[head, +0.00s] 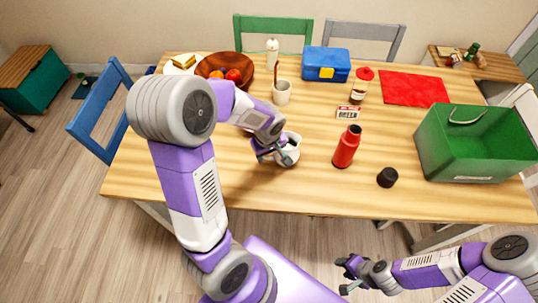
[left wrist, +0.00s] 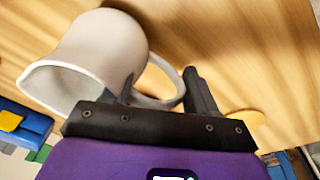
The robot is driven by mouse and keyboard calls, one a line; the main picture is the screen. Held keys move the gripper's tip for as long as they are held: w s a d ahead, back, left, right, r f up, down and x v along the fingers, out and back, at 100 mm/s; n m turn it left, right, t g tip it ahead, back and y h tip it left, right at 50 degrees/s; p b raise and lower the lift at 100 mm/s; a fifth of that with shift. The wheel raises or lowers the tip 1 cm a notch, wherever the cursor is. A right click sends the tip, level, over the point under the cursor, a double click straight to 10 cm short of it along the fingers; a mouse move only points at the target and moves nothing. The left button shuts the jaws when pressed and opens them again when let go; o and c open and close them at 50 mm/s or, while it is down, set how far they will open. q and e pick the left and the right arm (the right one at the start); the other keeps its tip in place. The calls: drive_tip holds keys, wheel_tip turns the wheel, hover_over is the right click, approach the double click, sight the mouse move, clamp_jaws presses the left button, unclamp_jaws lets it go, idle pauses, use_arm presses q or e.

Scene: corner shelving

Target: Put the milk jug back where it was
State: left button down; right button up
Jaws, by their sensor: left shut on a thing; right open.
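The milk jug is a white pitcher with a handle, over the middle front part of the table (head: 215,192) in the head view (head: 291,150). It fills the upper left of the left wrist view (left wrist: 95,50), its mouth facing lower left. My left gripper (head: 268,156) is shut on the jug's handle, and the handle shows between the fingers in the left wrist view (left wrist: 165,98). The arm hides part of the jug in the head view. I cannot tell whether its base touches the table. My right gripper (head: 346,276) is open and empty, in front of the table edge.
Close by stand a cream cup (head: 282,94), a red bottle (head: 346,148) and a black cap (head: 387,177). A green crate (head: 470,163) is at the right. Behind are a fruit bowl (head: 212,62), blue lunchbox (head: 326,64), sauce bottle (head: 361,88), small card (head: 348,112) and red mat (head: 414,89).

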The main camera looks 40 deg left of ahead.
use_arm(q)
drive_tip(key=shift+f, duration=0.3)
drive_tip(key=shift+f, duration=0.1)
drive_tip(key=shift+c, duration=1.5)
unclamp_jaws()
drive_tip(key=shift+r, duration=0.3)
wheel_tip(320, 180, up, 12)
drive_tip(key=s+p, duration=0.1)
drive_tip(key=p, duration=0.3)
drive_tip(key=shift+s+d+f, duration=0.2)
drive_tip(key=shift+s+d, duration=0.05)
drive_tip(key=shift+d, duration=0.2)
